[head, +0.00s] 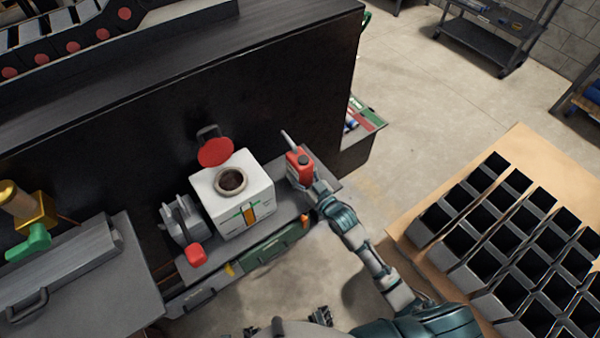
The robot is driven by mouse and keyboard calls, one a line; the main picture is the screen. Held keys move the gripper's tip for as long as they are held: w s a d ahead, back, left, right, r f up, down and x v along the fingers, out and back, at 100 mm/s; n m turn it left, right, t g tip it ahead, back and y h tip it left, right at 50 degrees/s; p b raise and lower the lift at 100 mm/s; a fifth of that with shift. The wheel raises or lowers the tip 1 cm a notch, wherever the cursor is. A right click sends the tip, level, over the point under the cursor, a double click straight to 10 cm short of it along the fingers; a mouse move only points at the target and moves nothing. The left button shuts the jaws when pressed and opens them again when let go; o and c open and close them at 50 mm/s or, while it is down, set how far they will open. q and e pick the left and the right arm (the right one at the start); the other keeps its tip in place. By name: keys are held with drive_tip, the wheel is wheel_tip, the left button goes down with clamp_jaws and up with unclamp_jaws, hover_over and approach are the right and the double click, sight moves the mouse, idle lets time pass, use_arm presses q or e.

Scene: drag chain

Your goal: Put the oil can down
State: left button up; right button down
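The oil can (299,166) is small and red with a long pale spout that points up and to the left. It is at the right end of the grey shelf (284,208), right of the white tank. My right arm comes in from the lower right, and its gripper (304,181) is at the can, apparently closed around it. The fingers are small and partly hidden by the can and wrist. I cannot tell whether the can's base touches the shelf.
A white tank (254,205) with an open round filler and raised red lid (215,152) stands left of the can. A grey motor-like unit (182,219) and red block (196,255) are farther left. Black-and-grey bins (461,241) stand at right.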

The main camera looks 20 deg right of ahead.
drive_tip(key=shift+s+r, duration=0.1)
drive_tip(key=shift+c, duration=1.8)
unclamp_jaws()
drive_tip(key=shift+d, duration=0.1)
